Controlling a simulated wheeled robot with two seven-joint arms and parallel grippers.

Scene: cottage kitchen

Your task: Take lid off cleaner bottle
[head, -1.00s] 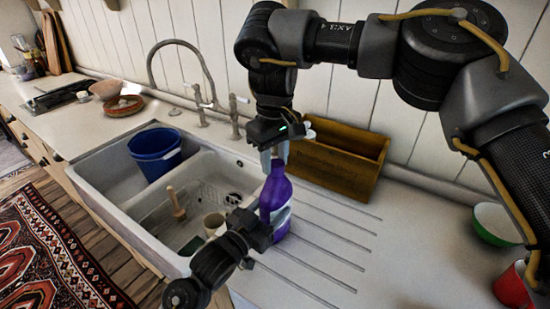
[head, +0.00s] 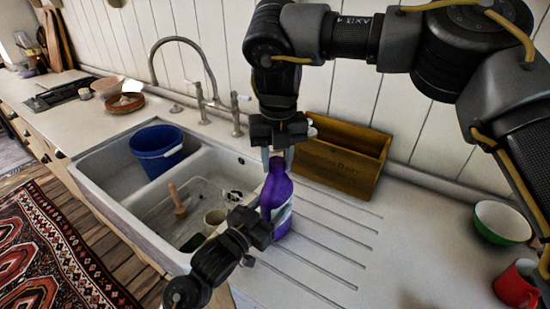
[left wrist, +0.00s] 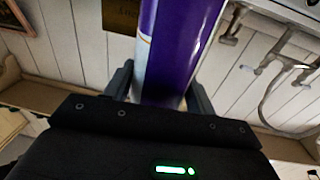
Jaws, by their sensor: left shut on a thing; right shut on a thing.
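The purple cleaner bottle (head: 277,192) stands upright on the draining board at the right edge of the sink. My left gripper (head: 264,222) is shut around its body from the lower left. In the left wrist view the bottle (left wrist: 172,50) shows between the two fingers, with part of a white label. My right gripper (head: 279,153) points down from above and is shut at the bottle's top. The lid is hidden between its fingers, so I cannot tell whether it is loose.
A wooden box (head: 342,160) stands close behind the bottle. A green bowl (head: 502,222) and a red mug (head: 517,284) are at the right.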

